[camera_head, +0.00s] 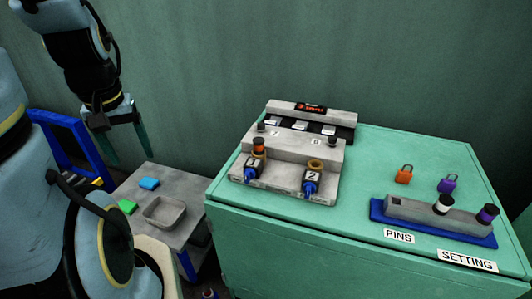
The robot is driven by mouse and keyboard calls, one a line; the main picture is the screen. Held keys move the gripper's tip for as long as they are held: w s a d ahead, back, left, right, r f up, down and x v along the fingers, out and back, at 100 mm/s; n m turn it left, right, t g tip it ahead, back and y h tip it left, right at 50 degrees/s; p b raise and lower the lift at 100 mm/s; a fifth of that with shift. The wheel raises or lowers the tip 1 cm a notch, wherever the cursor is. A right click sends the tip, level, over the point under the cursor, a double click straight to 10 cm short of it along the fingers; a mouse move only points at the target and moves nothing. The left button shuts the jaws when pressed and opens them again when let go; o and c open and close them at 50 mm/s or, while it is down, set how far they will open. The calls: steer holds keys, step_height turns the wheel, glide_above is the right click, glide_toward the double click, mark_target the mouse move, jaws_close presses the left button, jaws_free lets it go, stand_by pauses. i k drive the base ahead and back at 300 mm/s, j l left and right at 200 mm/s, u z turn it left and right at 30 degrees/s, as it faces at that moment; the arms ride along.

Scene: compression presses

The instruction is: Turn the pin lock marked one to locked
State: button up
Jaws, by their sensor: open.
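The press unit (292,150) stands on the green bench, a grey stepped block with a small red display at its back. The pin lock marked one (251,173) is at its front left, a dark block with a blue part below it. An orange and black pin (259,146) stands right behind this lock. The lock marked two (311,182) is at the front right, with an empty-looking brass ring behind it. Whether either lock is locked is too small to tell. My gripper (126,151) is open and empty, pointing down at the left, well away from the press unit.
On the bench's right, a grey rack on a blue base (435,221) holds a white-and-black pin and a purple one. Orange (404,174) and purple (448,183) padlocks lie behind it. A lower grey table (180,237) at left carries a tray (165,211) and blue and green blocks.

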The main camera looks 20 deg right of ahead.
mark_target(249, 174)
steer(key=k+j, duration=0.35)
steer(key=j, duration=0.15)
steer(key=k+j, duration=0.4)
steer(key=j, duration=0.15)
